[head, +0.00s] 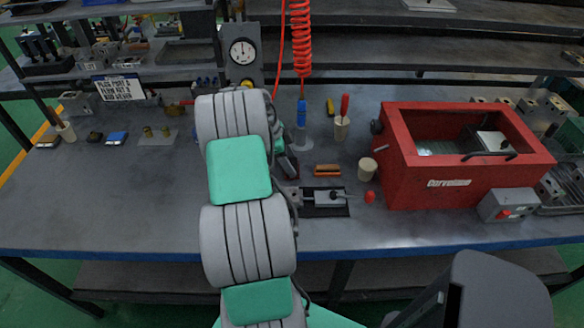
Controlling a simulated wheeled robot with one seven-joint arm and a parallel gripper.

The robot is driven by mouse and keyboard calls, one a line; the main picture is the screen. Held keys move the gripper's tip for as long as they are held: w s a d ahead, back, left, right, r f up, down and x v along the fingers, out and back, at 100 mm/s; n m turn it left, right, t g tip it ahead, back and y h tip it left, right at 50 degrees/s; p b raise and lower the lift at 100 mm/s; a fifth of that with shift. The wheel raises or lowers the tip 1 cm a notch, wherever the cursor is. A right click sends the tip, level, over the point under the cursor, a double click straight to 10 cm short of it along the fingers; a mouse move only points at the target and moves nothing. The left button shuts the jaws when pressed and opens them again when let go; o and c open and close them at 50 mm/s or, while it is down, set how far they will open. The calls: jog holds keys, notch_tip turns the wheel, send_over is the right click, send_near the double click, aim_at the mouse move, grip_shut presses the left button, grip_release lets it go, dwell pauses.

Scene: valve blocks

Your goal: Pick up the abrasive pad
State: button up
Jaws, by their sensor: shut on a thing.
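My gripper (288,164) is mostly hidden behind my own arm, above the middle of the workbench. Only a dark part of it shows at the arm's right side. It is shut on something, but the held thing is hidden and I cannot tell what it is. I cannot make out the abrasive pad for certain. A small orange-brown block (328,170) with a dark lower part lies on the bench just right of my gripper, apart from it; I cannot tell if it is a brush or a pad.
A red open-topped cabinet (400,183) fills the right of the bench (120,210). A small vise-like fixture (328,198), a beige cup (367,169) and a cup with a red-handled tool (342,128) stand nearby. A red coiled hose (300,45) hangs behind. The bench's front left is clear.

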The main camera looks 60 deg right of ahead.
aim_at(295, 164)
jog(key=c, duration=0.7)
jog(key=shift+r, duration=0.1)
jog(key=shift+r, duration=0.25)
notch_tip(295, 164, up, 2)
jog(key=shift+w+r+b, duration=0.1)
jog(key=shift+r+b, duration=0.05)
jog(key=shift+b, duration=0.35)
jog(key=w+a+r+b, duration=0.1)
jog(key=a+r+b, duration=0.1)
jog(key=a+r, duration=0.8)
jog(key=a, duration=0.4)
